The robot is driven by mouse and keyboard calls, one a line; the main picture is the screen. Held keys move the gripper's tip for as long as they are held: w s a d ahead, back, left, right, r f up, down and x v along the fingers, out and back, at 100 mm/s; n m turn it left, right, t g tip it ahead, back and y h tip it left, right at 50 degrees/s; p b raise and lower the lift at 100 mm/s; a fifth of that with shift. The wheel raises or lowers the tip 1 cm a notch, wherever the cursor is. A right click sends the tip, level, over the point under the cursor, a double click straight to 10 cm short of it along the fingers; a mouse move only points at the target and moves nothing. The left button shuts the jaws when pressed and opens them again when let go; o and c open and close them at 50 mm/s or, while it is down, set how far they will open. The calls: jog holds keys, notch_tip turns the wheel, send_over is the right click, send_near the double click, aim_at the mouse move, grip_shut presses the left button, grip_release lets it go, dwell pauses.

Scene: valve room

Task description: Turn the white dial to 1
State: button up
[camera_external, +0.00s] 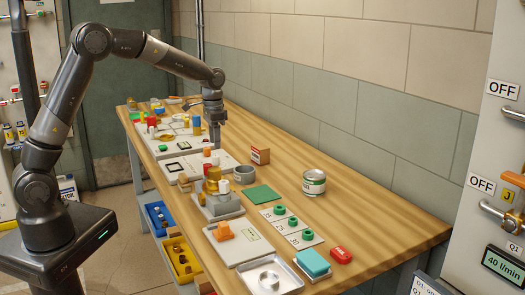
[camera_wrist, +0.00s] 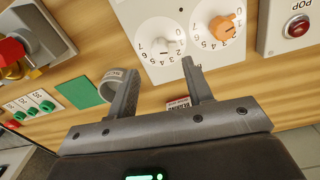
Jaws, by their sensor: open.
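The white dial (camera_wrist: 158,36) sits on a white panel (camera_wrist: 205,62) in the upper middle of the wrist view, with numbers printed around it. A dark mark shows on its lower part, but I cannot read its exact setting. An orange dial (camera_wrist: 222,28) is to its right on the same panel. My gripper (camera_wrist: 161,66) is open, with its two fingers spread and nothing between them. In the wrist view the fingertips appear below the white dial, apart from it. In the outside view my gripper (camera_external: 214,142) points down over the panel on the wooden table.
A grey ring (camera_wrist: 118,76) and a green square (camera_wrist: 80,88) lie left of the fingers. A small red-and-white box (camera_wrist: 178,103) shows between them. A panel with a red button (camera_wrist: 296,27) is at right.

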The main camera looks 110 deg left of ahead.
notch_tip(320, 180, up, 5)
jog(key=shift+f, duration=0.1)
dwell(0.6)
